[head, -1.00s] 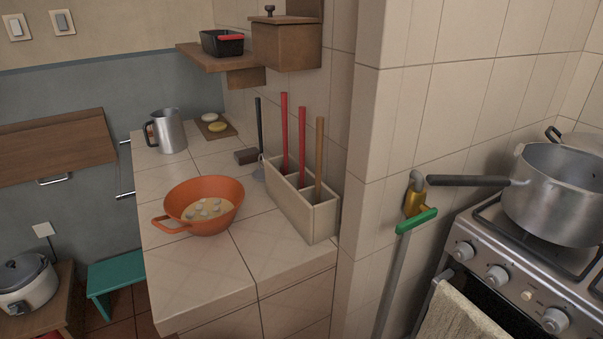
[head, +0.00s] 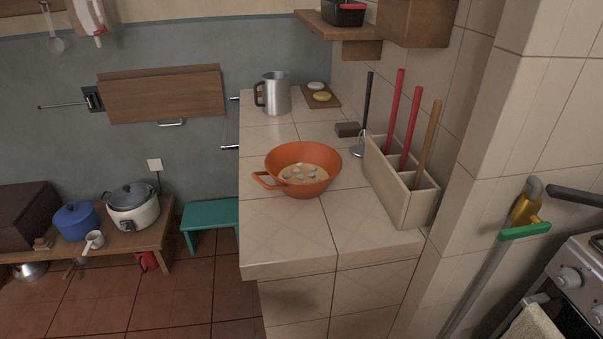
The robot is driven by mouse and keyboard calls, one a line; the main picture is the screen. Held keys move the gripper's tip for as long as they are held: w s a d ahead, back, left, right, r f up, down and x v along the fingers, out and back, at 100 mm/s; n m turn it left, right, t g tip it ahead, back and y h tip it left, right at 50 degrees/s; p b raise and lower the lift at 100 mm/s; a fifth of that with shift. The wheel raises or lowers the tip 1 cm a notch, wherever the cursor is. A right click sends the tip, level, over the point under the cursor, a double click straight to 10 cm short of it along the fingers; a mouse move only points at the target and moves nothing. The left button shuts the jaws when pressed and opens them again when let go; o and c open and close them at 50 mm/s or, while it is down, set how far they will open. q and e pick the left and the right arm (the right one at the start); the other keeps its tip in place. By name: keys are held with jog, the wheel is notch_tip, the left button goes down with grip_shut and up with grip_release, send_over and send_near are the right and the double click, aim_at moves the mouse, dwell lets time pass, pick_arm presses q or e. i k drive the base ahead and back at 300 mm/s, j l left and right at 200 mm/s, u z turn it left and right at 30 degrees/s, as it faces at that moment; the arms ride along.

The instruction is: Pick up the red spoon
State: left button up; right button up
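Two red handles stand upright, slightly tilted, in a cream divided holder (head: 405,204) at the right of the tiled counter (head: 290,238). One red handle (head: 394,108) is farther back and the other red handle (head: 412,128) is nearer the middle. Their lower ends are hidden inside the holder, so I cannot tell which is the spoon. A wooden handle (head: 429,145) stands in the front compartment. Neither of my grippers is in view.
An orange bowl (head: 290,157) with food sits left of the holder. A black-handled ladle (head: 367,103) stands behind the holder. A metal jug (head: 276,94) is at the back. A tiled wall (head: 500,130) borders the right. The counter's front is clear.

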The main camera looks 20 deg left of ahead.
aim_at(418, 92)
jog(key=k+j, duration=0.1)
jog(key=j, duration=1.15)
jog(key=k+j+u, duration=0.1)
jog(key=j, duration=1.1)
